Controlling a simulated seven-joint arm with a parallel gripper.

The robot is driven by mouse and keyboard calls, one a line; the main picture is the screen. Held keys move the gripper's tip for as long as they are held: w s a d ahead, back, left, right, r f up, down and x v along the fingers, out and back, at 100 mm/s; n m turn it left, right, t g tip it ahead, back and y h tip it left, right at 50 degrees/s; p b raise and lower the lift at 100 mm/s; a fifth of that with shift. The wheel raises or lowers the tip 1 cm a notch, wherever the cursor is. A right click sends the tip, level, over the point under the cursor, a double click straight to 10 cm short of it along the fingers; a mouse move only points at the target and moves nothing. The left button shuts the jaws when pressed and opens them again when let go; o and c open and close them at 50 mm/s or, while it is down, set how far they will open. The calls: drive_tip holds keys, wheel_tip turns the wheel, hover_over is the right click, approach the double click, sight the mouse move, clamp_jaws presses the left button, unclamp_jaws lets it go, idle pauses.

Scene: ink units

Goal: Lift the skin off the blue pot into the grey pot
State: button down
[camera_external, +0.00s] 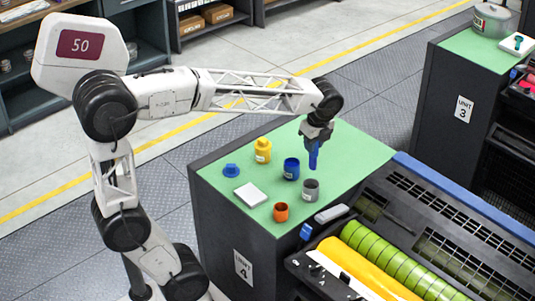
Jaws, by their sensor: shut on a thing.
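The blue pot (291,174) stands upright on the green bench top with its mouth open. Whether there is skin on its ink is too small to tell. The grey pot (311,194) stands in front and to the right of it, also open. My gripper (314,142) is above the bench, to the right of and higher than the blue pot. It is shut on a narrow blue tool (313,157) that hangs down, apart from both pots as far as I can see. The tool's lower tip is hard to make out.
A yellow pot (263,153), a blue lid (232,170), a white slab (250,194) and an orange pot (281,212) stand around on the green bench top (215,182). A press with green and yellow rollers (392,259) lies to the right. The bench's back is clear.

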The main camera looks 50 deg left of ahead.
sight(311, 169)
drive_tip(key=shift+f, duration=0.1)
idle(0.3)
drive_tip(key=shift+f, duration=4.85)
drive_tip(key=shift+r, duration=0.1)
drive_tip(key=shift+r, duration=4.85)
